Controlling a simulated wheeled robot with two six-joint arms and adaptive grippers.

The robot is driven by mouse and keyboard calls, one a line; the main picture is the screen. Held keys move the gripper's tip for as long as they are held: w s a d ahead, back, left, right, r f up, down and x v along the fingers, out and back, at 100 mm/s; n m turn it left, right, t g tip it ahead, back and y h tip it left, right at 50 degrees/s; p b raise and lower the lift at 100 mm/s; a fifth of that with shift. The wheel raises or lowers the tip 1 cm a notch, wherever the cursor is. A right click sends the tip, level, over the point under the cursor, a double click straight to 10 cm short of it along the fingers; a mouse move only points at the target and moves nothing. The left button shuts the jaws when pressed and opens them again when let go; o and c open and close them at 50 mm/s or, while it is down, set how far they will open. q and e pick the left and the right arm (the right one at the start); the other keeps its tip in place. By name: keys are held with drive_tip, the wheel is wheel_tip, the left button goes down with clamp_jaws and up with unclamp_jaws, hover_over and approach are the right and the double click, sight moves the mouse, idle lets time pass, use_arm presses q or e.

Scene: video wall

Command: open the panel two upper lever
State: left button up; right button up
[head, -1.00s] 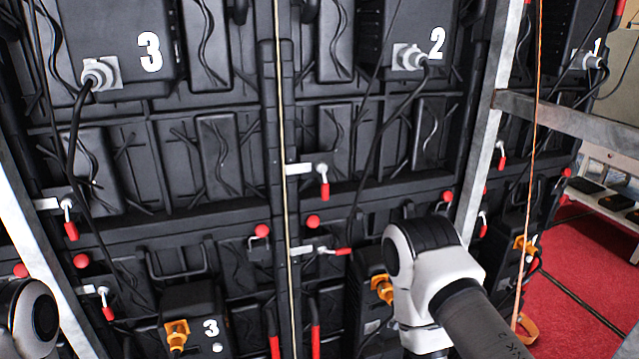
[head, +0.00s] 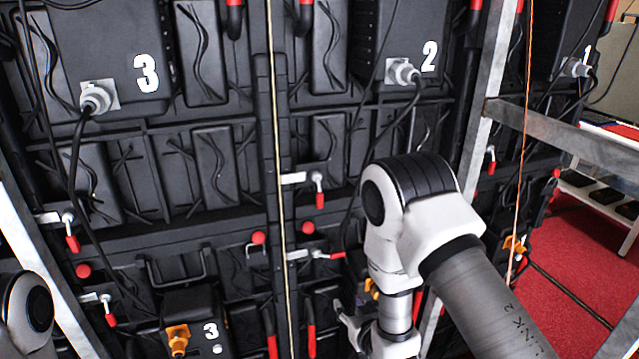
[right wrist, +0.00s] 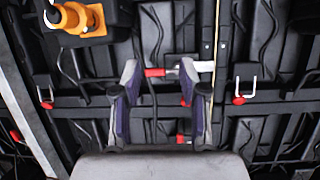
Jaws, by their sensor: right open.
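The upper lever (head: 319,190) beside panel two has a red handle hanging down from a pale latch, left of centre in the head view. Below it, a lower lever (head: 328,255) has its red handle lying sideways. My right gripper (head: 346,316) is below both levers in the head view, partly hidden by my own arm. In the right wrist view its fingers (right wrist: 157,84) are open and empty, with a sideways red lever handle (right wrist: 155,72) showing between them, apparently the lower one. A red bit (right wrist: 181,138) farther down is mostly hidden. My left gripper is out of view.
Panel two's box (head: 405,35) has a grey plug and hanging cable. An orange connector (right wrist: 75,18) is near the left finger in the wrist view. A slanted metal post (head: 478,130) and a thin orange cord (head: 522,150) stand right. Red carpet (head: 570,260) lies beyond.

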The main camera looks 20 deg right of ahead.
sight(321, 198)
drive_tip(key=w+a+r+n+t+p, duration=0.1)
drive_tip(key=w+r+t+p, duration=0.15)
drive_tip(key=r, duration=0.85)
drive_tip(key=w+a+r+t+p, duration=0.15)
drive_tip(key=w+r, duration=0.25)
drive_tip(key=r, duration=0.7)
drive_tip(key=shift+y, duration=0.4)
drive_tip(key=w, duration=0.2)
drive_tip(key=w+p, duration=0.1)
drive_tip(key=w, duration=0.2)
drive_tip(key=w+f, duration=0.1)
drive_tip(key=w, duration=0.1)
drive_tip(key=shift+w+a+p, duration=0.25)
drive_tip(key=shift+w+p, duration=0.05)
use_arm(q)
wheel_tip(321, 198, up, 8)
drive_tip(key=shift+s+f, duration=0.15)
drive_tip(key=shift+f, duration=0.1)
use_arm(e)
clamp_jaws()
